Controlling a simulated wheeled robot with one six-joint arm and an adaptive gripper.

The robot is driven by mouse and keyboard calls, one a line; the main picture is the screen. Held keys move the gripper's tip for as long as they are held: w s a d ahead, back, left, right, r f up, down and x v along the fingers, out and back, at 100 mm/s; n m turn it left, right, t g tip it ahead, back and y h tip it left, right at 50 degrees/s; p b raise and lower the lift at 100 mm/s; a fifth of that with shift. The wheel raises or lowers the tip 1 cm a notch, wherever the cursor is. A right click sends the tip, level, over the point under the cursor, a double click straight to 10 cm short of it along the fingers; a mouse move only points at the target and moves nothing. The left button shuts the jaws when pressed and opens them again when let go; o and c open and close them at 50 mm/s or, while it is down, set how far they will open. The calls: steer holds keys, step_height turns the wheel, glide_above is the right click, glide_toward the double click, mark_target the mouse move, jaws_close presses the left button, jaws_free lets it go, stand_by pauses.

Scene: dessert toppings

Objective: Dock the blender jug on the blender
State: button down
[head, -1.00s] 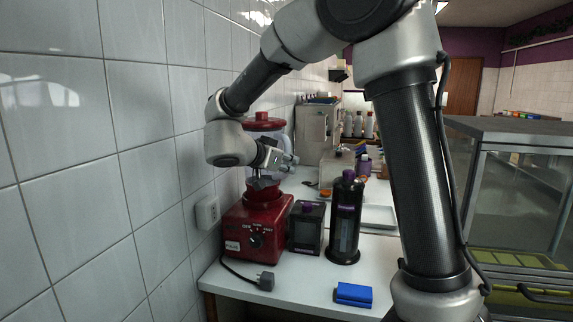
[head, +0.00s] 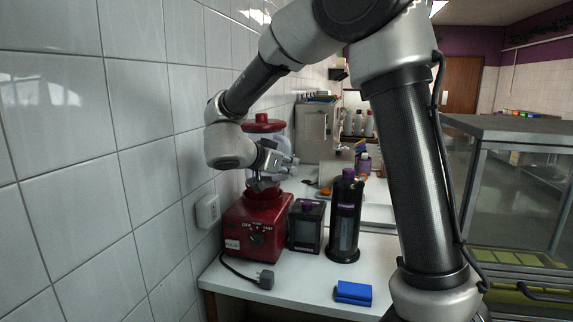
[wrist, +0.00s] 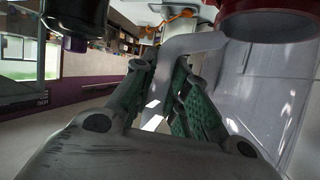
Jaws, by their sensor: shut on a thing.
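The blender jug has a red lid (head: 263,124) and a clear body, mostly hidden behind my wrist in the head view. My gripper (head: 266,172) is shut on the jug's pale handle. In the wrist view, the green-padded fingers (wrist: 180,85) close around the handle (wrist: 192,44), and a red round part (wrist: 270,18) shows at upper right. The red blender base (head: 257,232), with a dial on its front, stands on the counter by the wall. The jug is upright over the base. My wrist hides part of where they meet, so I cannot tell whether it is seated.
A dark square container (head: 306,226) and a tall black dispenser (head: 345,215) stand just right of the base. A blue block (head: 353,292) lies near the counter's front edge. The tiled wall (head: 150,170) is close on the left.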

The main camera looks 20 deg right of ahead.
steer(key=c, duration=1.7)
jaws_free()
steer(key=shift+f, duration=0.15)
steer(key=shift+v, duration=5.5)
steer(key=shift+d, duration=0.15)
